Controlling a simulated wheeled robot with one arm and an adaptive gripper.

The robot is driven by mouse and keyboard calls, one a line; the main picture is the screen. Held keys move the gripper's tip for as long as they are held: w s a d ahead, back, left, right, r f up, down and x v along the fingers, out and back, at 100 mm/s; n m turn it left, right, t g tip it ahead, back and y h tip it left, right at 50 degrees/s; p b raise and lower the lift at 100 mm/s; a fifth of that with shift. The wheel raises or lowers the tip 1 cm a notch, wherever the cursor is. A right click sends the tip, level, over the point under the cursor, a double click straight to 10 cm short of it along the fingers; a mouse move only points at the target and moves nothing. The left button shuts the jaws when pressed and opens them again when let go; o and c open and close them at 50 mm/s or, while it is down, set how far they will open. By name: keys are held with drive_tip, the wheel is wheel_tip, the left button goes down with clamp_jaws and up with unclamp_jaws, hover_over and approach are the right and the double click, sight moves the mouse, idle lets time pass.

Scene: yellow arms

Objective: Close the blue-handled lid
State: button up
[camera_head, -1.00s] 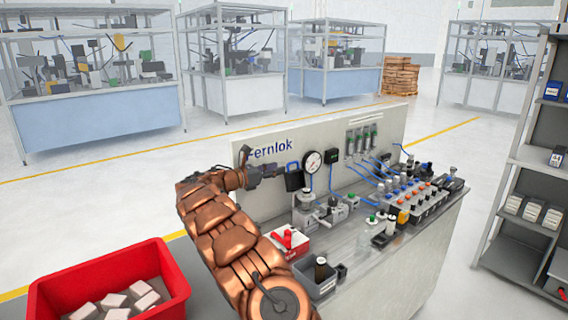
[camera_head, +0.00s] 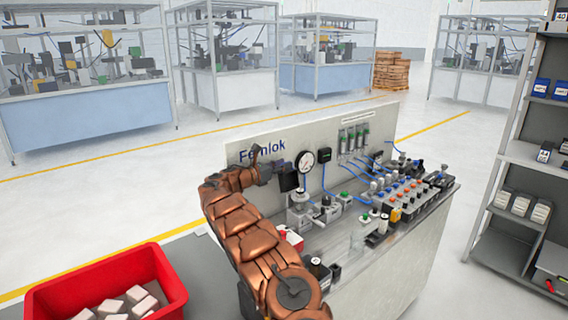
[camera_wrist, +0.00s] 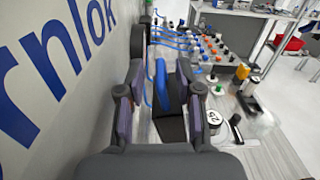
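The lid is a dark panel (camera_head: 288,181) standing raised at the left end of the bench, in front of the sign panel. In the wrist view its blue handle (camera_wrist: 161,84) shows between my fingers, with the dark lid (camera_wrist: 171,129) below it. My gripper (camera_wrist: 161,72) is open, one finger on each side of the handle. I cannot tell whether either finger touches it. In the head view my gripper (camera_head: 270,172) is right beside the lid and hides the handle.
The upright sign panel (camera_head: 350,115) runs close beside my gripper. A round gauge (camera_head: 302,161), fittings and a valve block with coloured knobs (camera_head: 405,195) crowd the bench to the right. A red bin (camera_head: 40,300) with pale blocks stands at the lower left, shelves (camera_head: 520,150) at the right.

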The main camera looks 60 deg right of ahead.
drive_tip(key=shift+s+d+r, duration=0.1)
drive_tip(key=shift+d, duration=0.15)
clamp_jaws()
idle(0.7)
